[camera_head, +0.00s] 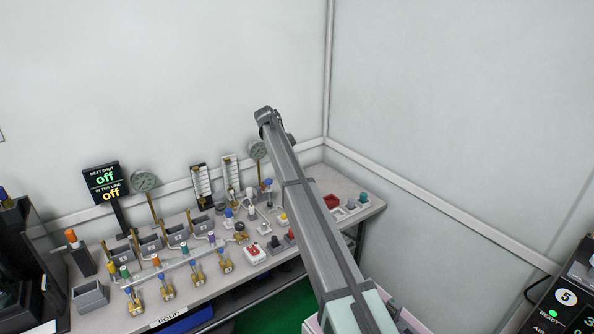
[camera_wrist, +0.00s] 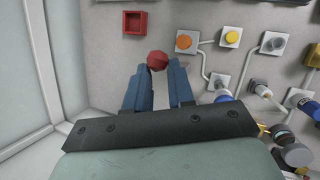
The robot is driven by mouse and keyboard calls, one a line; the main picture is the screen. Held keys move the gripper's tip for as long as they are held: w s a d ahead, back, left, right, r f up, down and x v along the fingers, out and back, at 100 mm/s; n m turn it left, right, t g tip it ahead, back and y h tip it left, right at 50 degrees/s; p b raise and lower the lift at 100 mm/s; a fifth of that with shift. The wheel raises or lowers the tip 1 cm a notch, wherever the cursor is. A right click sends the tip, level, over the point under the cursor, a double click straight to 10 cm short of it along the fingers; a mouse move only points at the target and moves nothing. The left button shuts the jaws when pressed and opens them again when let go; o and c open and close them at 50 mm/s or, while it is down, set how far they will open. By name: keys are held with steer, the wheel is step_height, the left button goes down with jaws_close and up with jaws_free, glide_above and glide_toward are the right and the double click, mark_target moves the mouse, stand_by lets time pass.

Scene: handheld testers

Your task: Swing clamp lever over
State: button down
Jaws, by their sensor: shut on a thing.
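In the wrist view my gripper (camera_wrist: 158,72) has its two blue fingers closed around a red ball knob (camera_wrist: 157,60), which shows between and just beyond the fingertips. The knob looks like the end of the clamp lever. The lever's shaft and the clamp body are hidden behind the fingers and the dark gripper plate, so I cannot tell the lever's angle. In the head view my arm reaches over the right part of the bench, and I cannot make out the gripper or the held knob there.
A red square tray (camera_wrist: 136,22), an orange button (camera_wrist: 183,41), a yellow button (camera_wrist: 232,37) and a grey knob (camera_wrist: 272,43) lie beyond the fingertips. Blue-collared fittings crowd the right. In the head view the bench (camera_head: 185,305) holds gauges, valves and a sign (camera_head: 105,183); walls stand behind.

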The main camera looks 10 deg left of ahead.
steer(key=shift+w+a+f, duration=0.15)
steer(key=shift+w+a, duration=1.25)
steer(key=c, duration=1.7)
jaws_free()
steer(key=shift+d, duration=0.2)
steer(key=shift+c, duration=0.2)
steer(key=o, duration=0.8)
steer(key=shift+s, duration=0.1)
steer(key=shift+a+r, duration=0.15)
steer(key=shift+r, duration=0.05)
steer(key=v, duration=1.3)
steer(key=shift+s+a+r, duration=0.1)
steer(key=shift+r, duration=0.1)
